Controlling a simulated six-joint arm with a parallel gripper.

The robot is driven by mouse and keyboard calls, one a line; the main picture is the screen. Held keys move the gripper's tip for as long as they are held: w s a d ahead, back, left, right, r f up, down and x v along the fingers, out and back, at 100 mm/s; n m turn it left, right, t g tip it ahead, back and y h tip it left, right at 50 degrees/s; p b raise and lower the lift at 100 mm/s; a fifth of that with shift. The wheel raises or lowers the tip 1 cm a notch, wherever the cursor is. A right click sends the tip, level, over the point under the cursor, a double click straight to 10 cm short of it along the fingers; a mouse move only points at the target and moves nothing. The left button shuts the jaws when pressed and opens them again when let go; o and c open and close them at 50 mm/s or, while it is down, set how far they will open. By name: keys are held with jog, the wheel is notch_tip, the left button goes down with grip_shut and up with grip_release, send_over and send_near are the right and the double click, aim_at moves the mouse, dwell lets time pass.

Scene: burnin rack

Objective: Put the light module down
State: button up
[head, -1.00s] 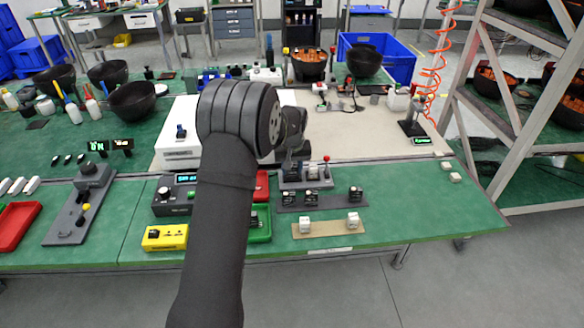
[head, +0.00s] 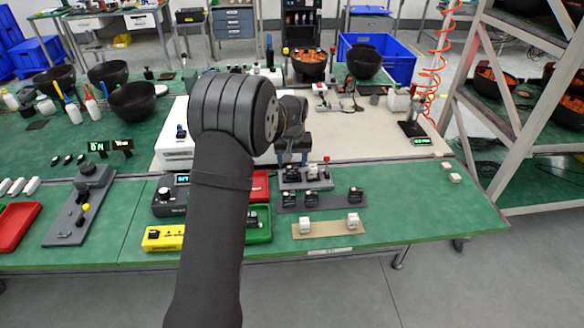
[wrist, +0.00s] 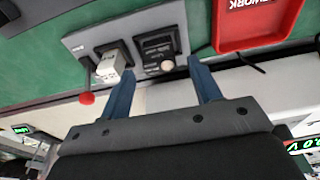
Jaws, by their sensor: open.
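A grey test fixture (wrist: 135,48) lies just beyond my gripper; the head view shows it at the bench middle (head: 305,184). It holds a white module (wrist: 113,65) on one side and a dark module with a small pale round cap (wrist: 158,52) on the other. I cannot tell for certain which is the light module. My gripper (wrist: 166,75) is open, its blue fingers apart and empty. The dark module stands beyond the gap between the fingertips, clear of them as far as I can see. In the head view my gripper (head: 293,157) is just behind the fixture, partly hidden by my arm.
A red-knobbed lever (wrist: 87,97) is on the fixture's white-module side. A red REWORK tray (wrist: 240,40) sits close on the other side. In front are a green tray (head: 262,236), a dark strip with modules (head: 335,200) and a tan strip with white modules (head: 328,229).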

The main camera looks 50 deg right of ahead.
aim_at(292, 167)
notch_tip(292, 167, up, 8)
jog(key=shift+s+a+r, duration=0.2)
jog(key=shift+s+a, duration=0.25)
jog(key=shift+f, duration=0.1)
jog(key=f, duration=0.4)
jog(key=w+d+f, duration=0.1)
jog(key=f, duration=0.7)
jog(key=shift+w+d+f, duration=0.15)
notch_tip(292, 167, up, 3)
jog(key=shift+f, duration=0.1)
jog(key=shift+r, duration=0.45)
